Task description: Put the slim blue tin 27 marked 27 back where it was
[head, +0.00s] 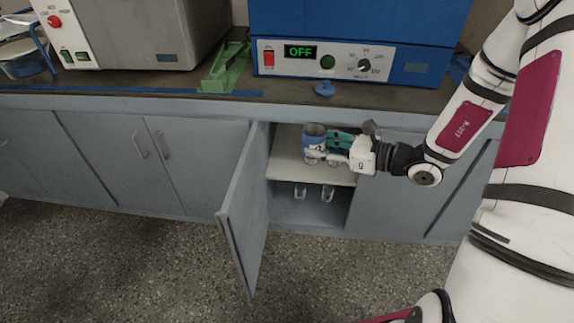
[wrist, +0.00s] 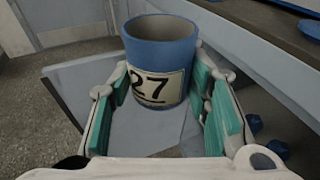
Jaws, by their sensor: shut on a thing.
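The slim blue tin (head: 313,133) is upright at the open cupboard, at the height of its upper shelf (head: 285,167). In the wrist view the open-topped blue tin (wrist: 160,48) carries a pale label with a black 27 facing me. My gripper (head: 326,150) is shut on the tin from the right; its green-padded fingers (wrist: 163,95) lie along both sides of it. The tin's base is partly hidden, so I cannot tell whether it touches the shelf.
The cupboard door (head: 243,208) stands open on the left. Clear glassware (head: 300,193) stands below the shelf. The counter edge (head: 200,100) runs above. A blue disc (head: 325,89) lies on the counter before the blue oven (head: 350,25). Small blue objects (wrist: 255,123) show at lower right.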

